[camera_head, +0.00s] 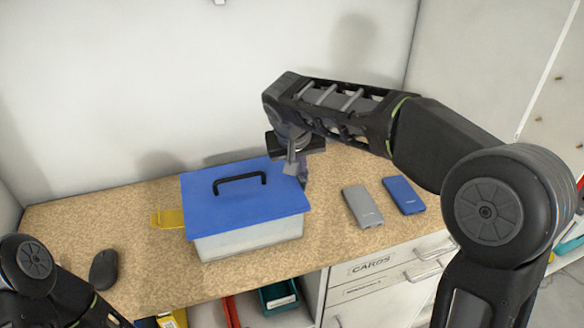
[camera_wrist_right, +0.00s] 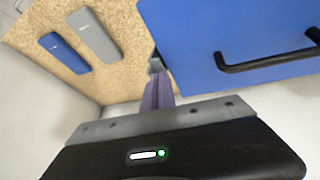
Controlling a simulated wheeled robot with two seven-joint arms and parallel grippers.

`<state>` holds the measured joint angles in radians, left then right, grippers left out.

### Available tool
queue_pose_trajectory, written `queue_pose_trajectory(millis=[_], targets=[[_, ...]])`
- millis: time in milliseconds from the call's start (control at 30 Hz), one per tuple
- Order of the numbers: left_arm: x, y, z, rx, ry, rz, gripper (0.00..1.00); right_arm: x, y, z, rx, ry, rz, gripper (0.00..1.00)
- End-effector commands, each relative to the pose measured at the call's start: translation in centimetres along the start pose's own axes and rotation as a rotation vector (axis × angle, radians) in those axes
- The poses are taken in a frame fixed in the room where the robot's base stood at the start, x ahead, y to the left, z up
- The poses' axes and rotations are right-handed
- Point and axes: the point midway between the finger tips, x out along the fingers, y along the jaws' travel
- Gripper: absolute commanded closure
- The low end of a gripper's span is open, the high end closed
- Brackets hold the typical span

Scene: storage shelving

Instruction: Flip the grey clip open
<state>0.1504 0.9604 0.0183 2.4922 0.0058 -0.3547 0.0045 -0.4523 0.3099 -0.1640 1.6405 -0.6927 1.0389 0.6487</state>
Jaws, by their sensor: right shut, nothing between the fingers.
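A box with a blue lid (camera_head: 240,200) and a pale, see-through body (camera_head: 250,242) stands on the worktop. The lid is down and has a black handle (camera_head: 240,180). The lid also fills the upper right of the right wrist view (camera_wrist_right: 240,50). A small grey piece, which looks like the grey clip (camera_wrist_right: 155,64), shows at the lid's edge just beyond my fingertips. In the head view, my gripper hides that side. My right gripper (camera_head: 303,180) is shut and empty, pointing down beside the box's right side. Its fingers also show in the wrist view (camera_wrist_right: 157,88).
A yellow clip (camera_head: 167,218) sticks out from the box's left side. A grey slab (camera_head: 362,206) and a blue slab (camera_head: 404,195) lie right of the box. A black mouse (camera_head: 103,268) lies at left. Walls stand behind and to the right.

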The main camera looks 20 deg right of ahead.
Motion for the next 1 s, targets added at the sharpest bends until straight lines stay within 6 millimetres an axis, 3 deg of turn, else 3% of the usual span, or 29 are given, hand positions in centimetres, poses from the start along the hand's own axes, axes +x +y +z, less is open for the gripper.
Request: queue_pose_trajectory(millis=[300,733,1000], targets=[[0.5,-0.1,-0.1,0.001,0.001,0.002,1.0,1.2,3.1,-0.2,0.12,-0.059,-0.264,1.0],[2.4,-0.7,-0.3,0.005,0.006,0.008,1.0,4.2,6.1,0.4,0.272,-0.142,-0.633,1.0],[2.0,-0.6,-0.3,0.005,0.006,0.007,1.0,3.5,5.7,0.2,0.259,-0.139,-0.625,1.0]])
